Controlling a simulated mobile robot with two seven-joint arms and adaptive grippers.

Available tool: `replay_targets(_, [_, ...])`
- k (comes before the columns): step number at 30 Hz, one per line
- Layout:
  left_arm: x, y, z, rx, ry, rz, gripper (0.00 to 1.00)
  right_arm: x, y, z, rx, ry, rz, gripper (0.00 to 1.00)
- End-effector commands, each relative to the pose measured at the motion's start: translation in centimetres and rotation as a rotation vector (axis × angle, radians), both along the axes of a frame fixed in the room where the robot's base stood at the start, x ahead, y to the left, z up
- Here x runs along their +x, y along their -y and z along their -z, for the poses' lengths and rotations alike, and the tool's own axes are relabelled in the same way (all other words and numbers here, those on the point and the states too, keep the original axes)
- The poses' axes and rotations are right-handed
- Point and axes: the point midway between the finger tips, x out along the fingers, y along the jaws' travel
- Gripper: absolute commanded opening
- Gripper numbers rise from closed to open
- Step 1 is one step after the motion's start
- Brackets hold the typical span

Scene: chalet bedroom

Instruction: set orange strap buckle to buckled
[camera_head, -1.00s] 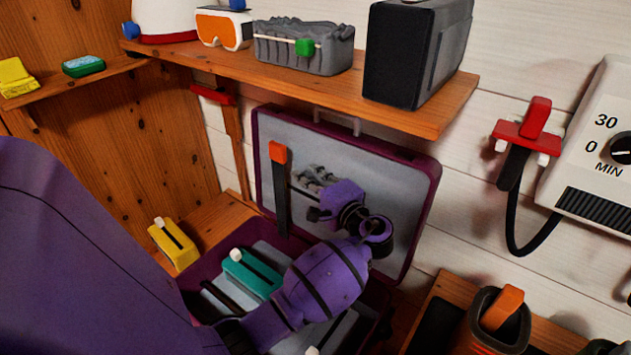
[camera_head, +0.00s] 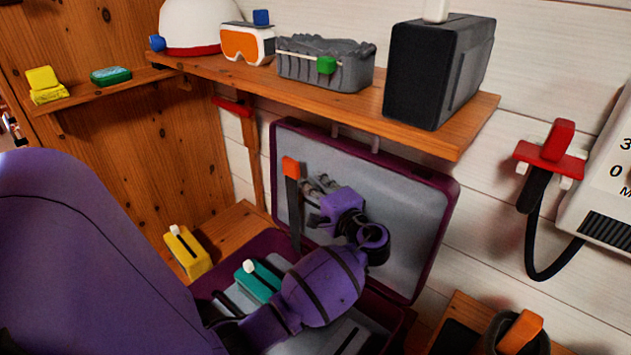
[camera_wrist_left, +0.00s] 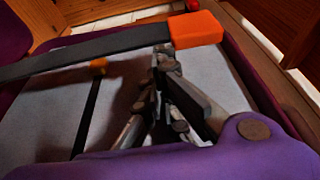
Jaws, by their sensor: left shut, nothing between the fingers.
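The orange buckle (camera_head: 290,168) tops a dark strap (camera_head: 293,212) that stands up in front of the grey inner lid of an open purple suitcase (camera_head: 447,215). In the left wrist view the orange end (camera_wrist_left: 197,29) and strap (camera_wrist_left: 80,55) cross just beyond my fingers. My left gripper (camera_head: 312,188) is shut and empty, just right of the strap in the head view. In the left wrist view its fingertips (camera_wrist_left: 165,62) are close to the strap by the orange end; I cannot tell whether they touch. My right gripper is out of view.
A wooden shelf (camera_head: 475,115) with a black speaker (camera_head: 425,75) and grey basket (camera_head: 325,68) hangs above the case. A teal block (camera_head: 257,282) lies in the case, a yellow one (camera_head: 187,252) beside it. Another small orange end (camera_wrist_left: 98,64) shows in the left wrist view.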

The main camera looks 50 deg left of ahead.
Motion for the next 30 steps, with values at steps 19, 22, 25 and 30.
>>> replay_targets(19, [-13.8,1.5,3.3,0.058,0.513,-0.004,0.0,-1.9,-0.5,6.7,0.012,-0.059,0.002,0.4])
replay_targets(22, [-15.8,1.7,4.3,0.067,0.598,-0.003,0.0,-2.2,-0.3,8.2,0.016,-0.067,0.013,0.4])
replay_targets(25, [-17.5,1.9,5.2,0.076,0.674,-0.004,0.0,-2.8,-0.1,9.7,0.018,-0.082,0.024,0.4])
replay_targets(30, [-19.6,2.1,6.5,0.087,0.771,-0.002,0.0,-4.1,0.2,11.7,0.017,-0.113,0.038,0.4])
